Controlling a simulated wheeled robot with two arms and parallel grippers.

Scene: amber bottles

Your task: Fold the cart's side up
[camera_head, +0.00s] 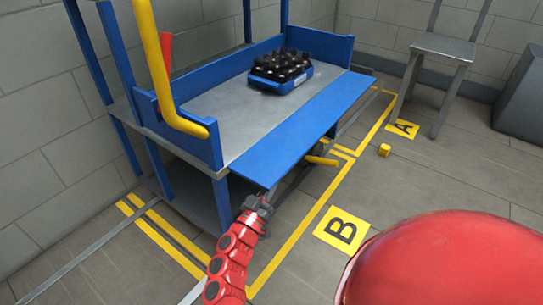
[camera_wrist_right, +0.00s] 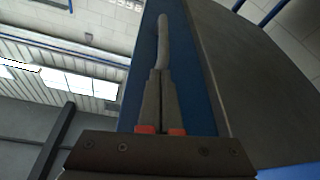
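The cart (camera_head: 235,110) is blue with a grey deck. Its near side (camera_head: 300,122) is a long blue panel folded outward, about level with the deck. My right gripper (camera_head: 266,196) is at the panel's outer edge, near its left end, with its tips partly hidden below it. In the right wrist view the blue panel (camera_wrist_right: 196,90) fills the middle, and a pale grey bar (camera_wrist_right: 163,42) runs along it. The fingers of my right gripper (camera_wrist_right: 161,76) are close together, and the bar appears to come out between their tips. My left gripper is not in view.
A blue crate of dark bottles (camera_head: 280,72) stands on the deck. A yellow push handle (camera_head: 158,75) rises at the cart's left end. Floor near mark B (camera_head: 342,230) is clear.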

